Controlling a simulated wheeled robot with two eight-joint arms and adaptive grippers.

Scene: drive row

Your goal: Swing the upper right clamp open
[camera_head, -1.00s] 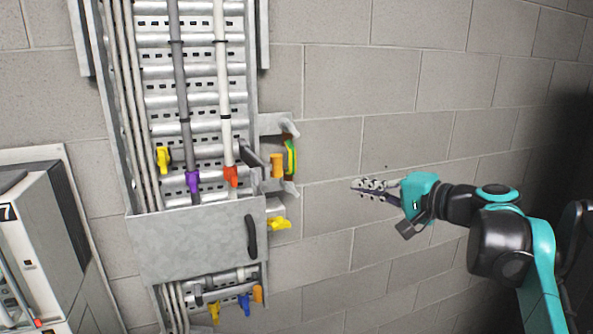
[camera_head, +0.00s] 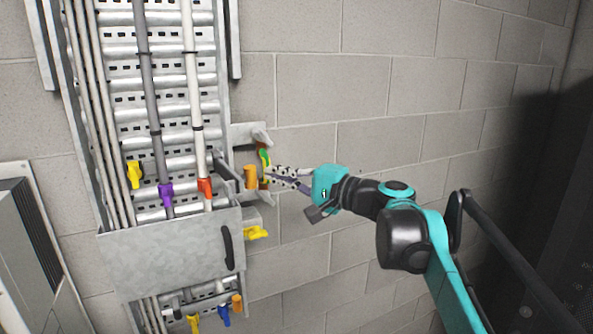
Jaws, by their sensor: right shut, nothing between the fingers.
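The upper right clamp is on the right side of the metal cable tray, where a grey bracket (camera_head: 243,136) holds an orange piece (camera_head: 250,177) and a curved green-and-yellow piece (camera_head: 264,158). I cannot tell which of these parts swings. My right gripper (camera_head: 271,178) is shut and empty. Its fingertips are at the right edge of the bracket, just right of the orange piece and below the green part. They overlap the clamp in the picture; I cannot tell whether they touch it. The fingers hide part of the clamp's right side. My left gripper is not in view.
The cable tray (camera_head: 176,73) carries grey and white cables with purple (camera_head: 166,194) and red (camera_head: 205,187) fittings. A yellow handle (camera_head: 256,232) sticks out below the clamp. A metal cover (camera_head: 170,256) has a black handle (camera_head: 228,247). Bare block wall lies right.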

